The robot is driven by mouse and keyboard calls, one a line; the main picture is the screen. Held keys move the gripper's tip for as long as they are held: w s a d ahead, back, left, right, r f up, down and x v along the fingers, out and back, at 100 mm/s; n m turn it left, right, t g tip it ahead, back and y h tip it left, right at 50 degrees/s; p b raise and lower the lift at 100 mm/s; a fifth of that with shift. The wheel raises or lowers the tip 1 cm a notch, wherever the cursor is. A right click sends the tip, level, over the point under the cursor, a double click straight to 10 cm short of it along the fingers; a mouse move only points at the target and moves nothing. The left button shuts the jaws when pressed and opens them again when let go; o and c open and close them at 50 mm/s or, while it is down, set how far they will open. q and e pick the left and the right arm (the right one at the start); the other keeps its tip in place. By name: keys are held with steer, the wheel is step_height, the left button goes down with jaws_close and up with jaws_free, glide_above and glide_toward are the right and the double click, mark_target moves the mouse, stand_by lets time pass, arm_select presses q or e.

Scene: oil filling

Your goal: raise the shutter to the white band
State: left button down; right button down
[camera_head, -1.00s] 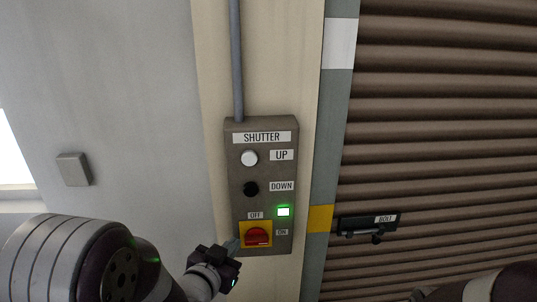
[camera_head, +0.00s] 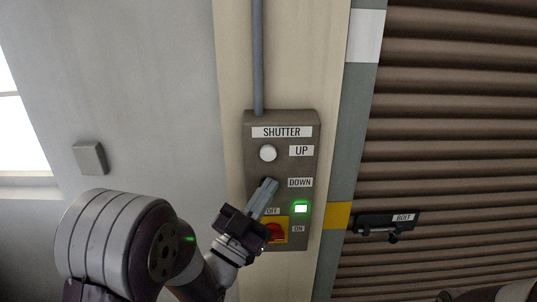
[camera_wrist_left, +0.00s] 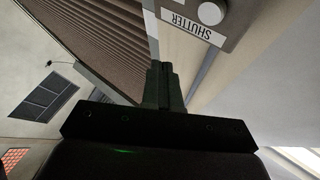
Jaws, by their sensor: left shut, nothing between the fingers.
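The shutter control box (camera_head: 310,165) is on the pale post. It has a white UP button (camera_head: 267,153), a DOWN button hidden behind my left gripper, a lit green lamp (camera_head: 301,209) and a red switch on a yellow plate (camera_head: 284,236), partly covered. My left gripper (camera_head: 269,184) is shut and empty, its tips in front of the box just below the UP button; I cannot tell if they touch it. In the left wrist view the UP button (camera_wrist_left: 210,13) shows at the top. The ribbed shutter (camera_head: 460,130) is at the right. The white band (camera_head: 366,36) is high on its side rail.
A yellow band (camera_head: 338,215) is lower on the rail. A bolt (camera_head: 390,223) is mounted on the shutter's left edge. A conduit (camera_head: 257,60) runs up from the box. A small grey wall plate (camera_head: 90,157) is at left. A bit of my right arm shows bottom right.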

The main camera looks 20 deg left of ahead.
arm_select(q)
glide_toward(268, 153)
steer(key=w+d+r, duration=0.3)
steer(key=d, duration=0.1)
steer(key=shift+w+a+r, duration=0.1)
steer(key=shift+w+r, duration=0.15)
steer(key=shift+w, duration=0.1)
stand_by(1.5)
steer(key=shift+w+a+b, duration=0.15)
steer(key=shift+w+b, duration=0.25)
steer(key=shift+b, duration=0.2)
